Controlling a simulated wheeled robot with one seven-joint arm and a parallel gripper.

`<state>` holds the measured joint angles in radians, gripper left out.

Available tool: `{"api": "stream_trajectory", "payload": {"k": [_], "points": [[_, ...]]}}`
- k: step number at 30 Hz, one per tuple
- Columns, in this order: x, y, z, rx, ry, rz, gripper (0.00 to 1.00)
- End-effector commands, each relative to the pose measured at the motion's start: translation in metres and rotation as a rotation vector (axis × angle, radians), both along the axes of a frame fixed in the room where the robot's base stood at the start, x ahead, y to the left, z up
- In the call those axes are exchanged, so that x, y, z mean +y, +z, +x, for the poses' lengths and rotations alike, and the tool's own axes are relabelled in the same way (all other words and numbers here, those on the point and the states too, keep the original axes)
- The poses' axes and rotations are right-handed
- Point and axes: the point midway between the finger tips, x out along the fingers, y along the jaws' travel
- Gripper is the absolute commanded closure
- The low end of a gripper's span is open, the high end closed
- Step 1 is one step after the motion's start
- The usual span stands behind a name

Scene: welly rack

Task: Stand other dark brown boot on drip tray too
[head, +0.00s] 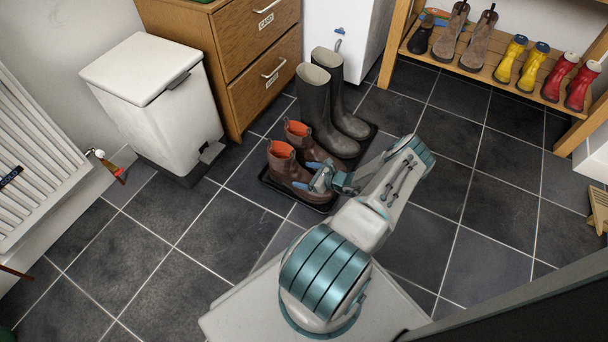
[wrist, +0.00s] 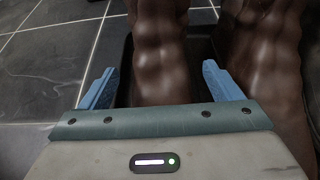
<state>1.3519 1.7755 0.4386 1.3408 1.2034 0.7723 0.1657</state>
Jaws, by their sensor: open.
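Two dark brown ankle boots with orange lining stand upright side by side on the black drip tray (head: 264,178). The front-left boot (head: 287,170) is nearest my gripper, and the other boot (head: 303,138) stands just behind it. My gripper (head: 321,176) is low at the toe end of the boots. In the wrist view its blue fingers (wrist: 154,82) are spread apart, with one brown boot (wrist: 160,60) between them and clear gaps on both sides. The second brown boot (wrist: 262,50) is just right of the right finger.
Tall dark green wellies (head: 322,112) stand on the tray's far part, close behind the brown boots. A white pedal bin (head: 160,105) and wooden drawers (head: 235,60) stand left and behind. A wooden rack (head: 480,72) holds several boots. Open tiled floor (head: 480,210) lies right.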

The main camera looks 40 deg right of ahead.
Motion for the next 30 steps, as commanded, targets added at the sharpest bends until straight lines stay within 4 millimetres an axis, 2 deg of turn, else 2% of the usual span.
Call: {"api": "stream_trajectory", "payload": {"k": [9,16,21,25,28,30], "points": [[-0.026,0.03,-0.06,0.003,-0.004,-0.002,0.15],[-0.038,0.041,-0.089,0.002,-0.002,-0.001,0.15],[-0.04,0.043,-0.096,0.001,-0.001,0.0,0.15],[-0.039,0.047,-0.094,0.002,0.016,-0.009,0.15],[-0.036,0.064,-0.084,0.004,0.088,-0.047,0.15],[-0.031,0.083,-0.074,0.008,0.172,-0.091,0.15]]}}
